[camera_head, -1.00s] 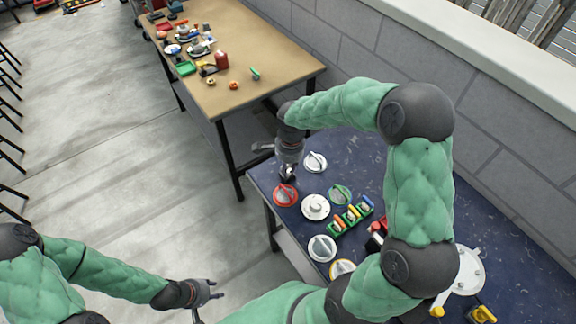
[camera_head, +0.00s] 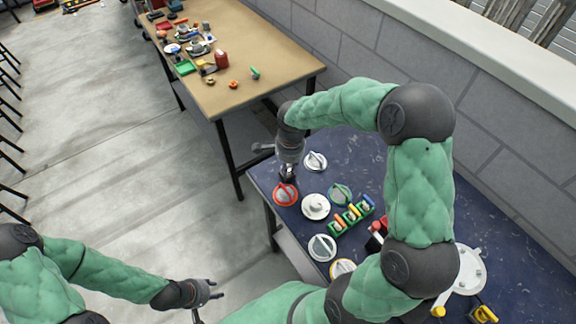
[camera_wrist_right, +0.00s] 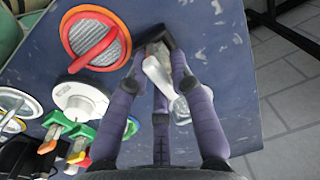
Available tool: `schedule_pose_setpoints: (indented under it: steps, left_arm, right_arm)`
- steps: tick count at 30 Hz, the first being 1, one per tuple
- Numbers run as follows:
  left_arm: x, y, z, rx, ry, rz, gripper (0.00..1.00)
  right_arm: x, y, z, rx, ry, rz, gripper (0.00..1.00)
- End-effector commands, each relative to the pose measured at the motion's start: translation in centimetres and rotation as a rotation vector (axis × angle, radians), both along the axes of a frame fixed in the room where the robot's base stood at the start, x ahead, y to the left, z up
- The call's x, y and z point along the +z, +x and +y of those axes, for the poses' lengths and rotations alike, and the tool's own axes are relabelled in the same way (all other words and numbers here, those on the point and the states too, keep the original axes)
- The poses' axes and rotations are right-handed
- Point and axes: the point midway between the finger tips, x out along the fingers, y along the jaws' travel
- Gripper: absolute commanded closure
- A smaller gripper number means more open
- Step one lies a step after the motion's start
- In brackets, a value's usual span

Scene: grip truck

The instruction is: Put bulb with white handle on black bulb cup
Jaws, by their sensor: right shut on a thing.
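My right gripper (camera_head: 287,175) is low over the blue table's far left corner, beside the red-rimmed disc. I cannot pick out the black bulb cup with certainty. My left gripper (camera_head: 215,291) is open and empty, over the floor, left of the table.
A brown table (camera_head: 270,75) with many small objects stands behind. My right arm covers part of the blue table.

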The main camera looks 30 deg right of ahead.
Motion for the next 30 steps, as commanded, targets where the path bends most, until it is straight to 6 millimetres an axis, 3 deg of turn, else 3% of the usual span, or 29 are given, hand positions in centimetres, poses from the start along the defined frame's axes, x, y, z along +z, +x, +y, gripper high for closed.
schedule_pose_setpoints:
  steps: [13,14,16,23,25,30]
  left_arm:
    - [-0.45,0.0,0.0,0.0,0.0,0.0,0.61]
    - [-0.39,0.0,0.0,0.0,0.0,0.0,0.61]
    - [-0.37,0.0,0.0,0.0,0.0,0.0,0.61]
    - [-0.37,0.0,-0.01,0.0,0.0,0.0,0.61]
    - [-0.37,0.0,-0.01,0.0,0.0,0.0,0.61]
    - [-0.37,0.0,-0.01,0.0,0.0,0.0,0.61]
  right_arm:
    - [-0.42,0.01,0.0,0.0,0.0,0.0,1.0]
    - [-0.37,0.01,0.0,0.0,0.0,0.0,0.69]
    - [-0.35,0.01,0.0,0.0,0.0,0.0,0.5]
    - [-0.36,0.0,0.0,0.0,0.0,0.0,0.5]
    - [-0.37,-0.01,0.01,0.0,0.0,0.0,0.35]
    - [-0.37,-0.01,0.01,0.0,0.0,0.0,0.34]
